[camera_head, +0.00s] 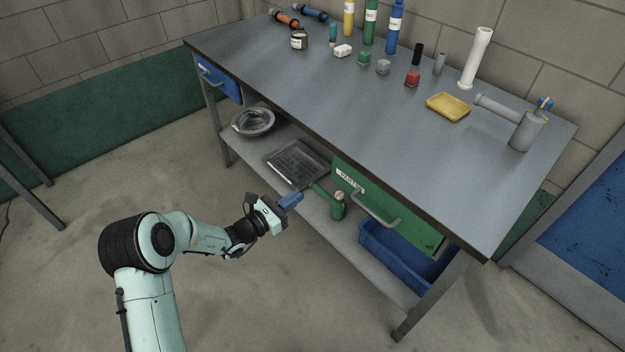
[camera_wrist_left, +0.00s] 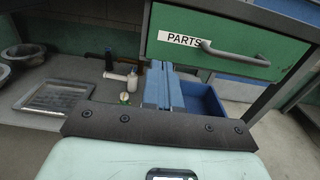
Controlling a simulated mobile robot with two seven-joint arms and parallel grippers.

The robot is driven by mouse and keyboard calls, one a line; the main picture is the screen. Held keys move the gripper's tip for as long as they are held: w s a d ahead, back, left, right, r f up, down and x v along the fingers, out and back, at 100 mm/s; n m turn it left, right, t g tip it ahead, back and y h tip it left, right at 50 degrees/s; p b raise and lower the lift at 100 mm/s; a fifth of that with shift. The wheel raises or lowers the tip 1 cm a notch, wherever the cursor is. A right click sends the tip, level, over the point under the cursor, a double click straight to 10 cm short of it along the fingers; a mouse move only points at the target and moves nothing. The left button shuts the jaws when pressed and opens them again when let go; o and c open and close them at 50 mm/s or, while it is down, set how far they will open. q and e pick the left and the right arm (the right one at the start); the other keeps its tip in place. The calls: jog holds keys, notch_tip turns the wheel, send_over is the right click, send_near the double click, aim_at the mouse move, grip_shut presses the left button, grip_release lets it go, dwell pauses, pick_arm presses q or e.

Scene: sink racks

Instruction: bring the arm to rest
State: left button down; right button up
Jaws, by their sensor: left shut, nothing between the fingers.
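My left gripper (camera_head: 291,201) is in front of the workbench, near the height of its lower shelf. Its blue fingers are shut with nothing between them. They also show in the left wrist view (camera_wrist_left: 163,85), pointing toward the lower shelf, left of the blue bin. My left arm reaches in from the lower left and is bent. My right gripper is in neither view.
The workbench top (camera_head: 300,90) holds bottles, jars, a yellow tray (camera_head: 448,107) and grey pipes. A green PARTS drawer (camera_head: 390,207) hangs below. The lower shelf holds a metal tray (camera_head: 297,160), bowls (camera_head: 253,122), a green pipe piece (camera_head: 337,208) and a blue bin (camera_head: 405,257). Floor beside my arm is clear.

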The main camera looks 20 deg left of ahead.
pick_arm(q)
jog(key=s+d+f+m+g+h+p, duration=0.3)
jog(key=s+d+f+m+g+p, duration=0.15)
jog(key=s+d+f+g, duration=0.5)
jog(key=s+d+f+m+g+y+p, duration=0.2)
jog(key=s+m+p, duration=0.1)
jog(key=s+m, duration=0.4)
jog(key=s+d+f+m+g+y+p, duration=0.2)
jog(key=s+d+m+g+p, duration=0.1)
jog(key=s+m, duration=0.5)
jog(key=s+d+f+m+g+y+p, duration=0.2)
jog(key=s+m+g+p, duration=0.1)
jog(key=s+m, duration=0.5)
jog(key=shift+s+d+f+p, duration=0.4)
jog(key=shift+s+p, duration=0.1)
jog(key=shift+s, duration=1.25)
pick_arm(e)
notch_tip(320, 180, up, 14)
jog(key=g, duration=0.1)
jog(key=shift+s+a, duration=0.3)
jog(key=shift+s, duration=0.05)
